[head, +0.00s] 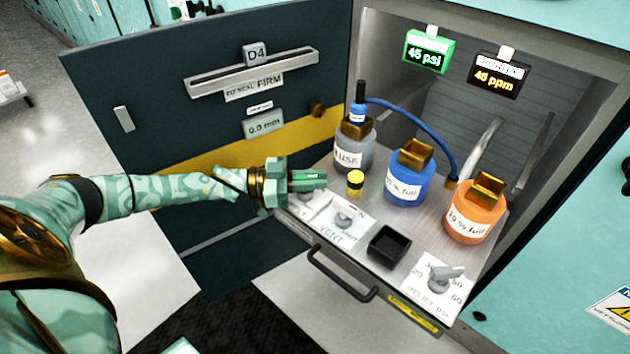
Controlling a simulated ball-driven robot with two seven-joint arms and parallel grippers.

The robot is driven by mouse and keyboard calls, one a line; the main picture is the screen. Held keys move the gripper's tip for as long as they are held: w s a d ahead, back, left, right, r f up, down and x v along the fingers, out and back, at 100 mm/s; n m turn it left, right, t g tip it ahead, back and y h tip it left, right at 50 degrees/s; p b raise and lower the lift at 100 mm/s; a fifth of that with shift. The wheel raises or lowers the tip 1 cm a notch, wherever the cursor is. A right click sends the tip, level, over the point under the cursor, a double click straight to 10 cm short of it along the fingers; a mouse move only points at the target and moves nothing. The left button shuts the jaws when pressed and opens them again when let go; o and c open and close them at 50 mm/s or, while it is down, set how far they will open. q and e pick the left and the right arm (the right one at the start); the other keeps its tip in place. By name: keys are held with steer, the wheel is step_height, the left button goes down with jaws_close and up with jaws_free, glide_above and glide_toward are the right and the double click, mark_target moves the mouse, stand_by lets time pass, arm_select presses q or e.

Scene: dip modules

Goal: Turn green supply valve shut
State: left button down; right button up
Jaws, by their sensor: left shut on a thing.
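My left gripper (312,180) reaches in from the left over the front left corner of the drawer deck. Its jaws are shut on the green supply valve, which is mostly hidden by the fingers and wrist. Part of a white label plate (312,207) shows just below the fingers. A green display (429,52) at the back reads about 45 psi. My right gripper is not in view.
Grey, blue (408,183) and orange (475,214) bottles stand behind. A yellow-topped cap (355,180) is close right of the gripper. The vent knob (343,219), black tray (389,245) and relief knob (447,273) line the front. The open door (130,70) is left.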

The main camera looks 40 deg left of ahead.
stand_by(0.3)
arm_select(q)
steer(key=c, duration=1.4)
jaws_free()
